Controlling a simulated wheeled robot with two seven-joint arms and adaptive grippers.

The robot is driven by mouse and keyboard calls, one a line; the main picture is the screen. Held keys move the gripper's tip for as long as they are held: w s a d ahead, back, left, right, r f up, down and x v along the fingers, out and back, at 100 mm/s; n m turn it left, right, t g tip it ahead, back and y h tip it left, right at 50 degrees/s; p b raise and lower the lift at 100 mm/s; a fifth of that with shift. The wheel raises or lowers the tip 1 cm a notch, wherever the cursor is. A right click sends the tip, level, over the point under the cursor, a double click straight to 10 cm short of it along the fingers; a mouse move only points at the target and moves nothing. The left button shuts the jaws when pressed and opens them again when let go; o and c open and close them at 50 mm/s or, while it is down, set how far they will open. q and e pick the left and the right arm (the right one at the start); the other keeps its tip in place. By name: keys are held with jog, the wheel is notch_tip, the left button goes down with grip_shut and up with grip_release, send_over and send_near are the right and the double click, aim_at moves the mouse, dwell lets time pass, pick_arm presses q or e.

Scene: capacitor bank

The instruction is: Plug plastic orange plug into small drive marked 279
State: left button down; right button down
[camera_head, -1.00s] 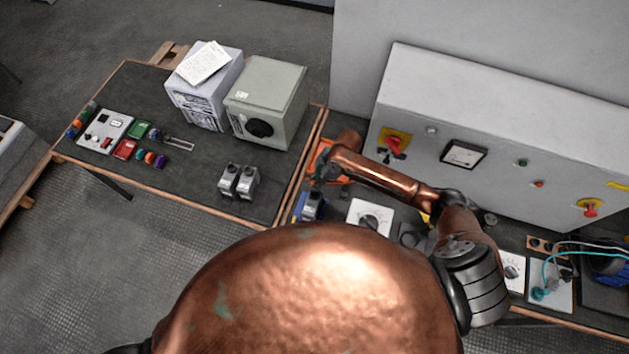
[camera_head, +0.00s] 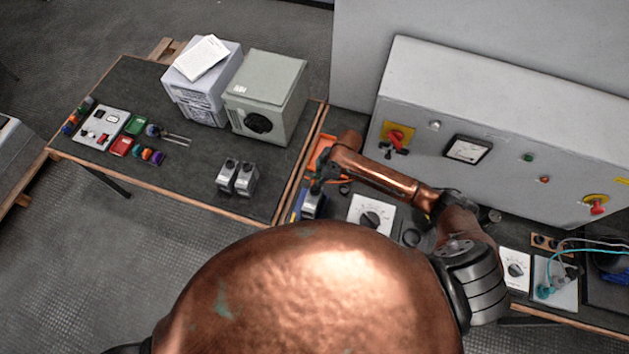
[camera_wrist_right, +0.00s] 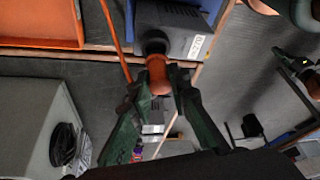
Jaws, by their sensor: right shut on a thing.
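In the right wrist view, my right gripper (camera_wrist_right: 158,82) is shut on the orange plug (camera_wrist_right: 157,72), with a green finger on either side. The plug's far end meets or overlaps the dark round part of a small grey drive (camera_wrist_right: 182,32); I cannot tell whether it is inserted. The drive has a white label, too small to read surely. In the head view, this drive (camera_head: 312,206) stands near the right table's left edge, with my right gripper (camera_head: 322,183) just behind it. The plug is not distinguishable there. My left gripper is not in view.
An orange tray (camera_head: 321,150) lies behind my right gripper. A white dial panel (camera_head: 371,215) is right of the drive. A large grey cabinet (camera_head: 500,130) backs the right table.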

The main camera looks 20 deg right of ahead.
jog(key=shift+f+b, duration=0.7)
jog(key=shift+f, duration=0.6)
dwell(0.4)
jog(key=c, duration=1.7)
grip_release()
jog(key=shift+c, duration=0.2)
jog(key=v, duration=1.2)
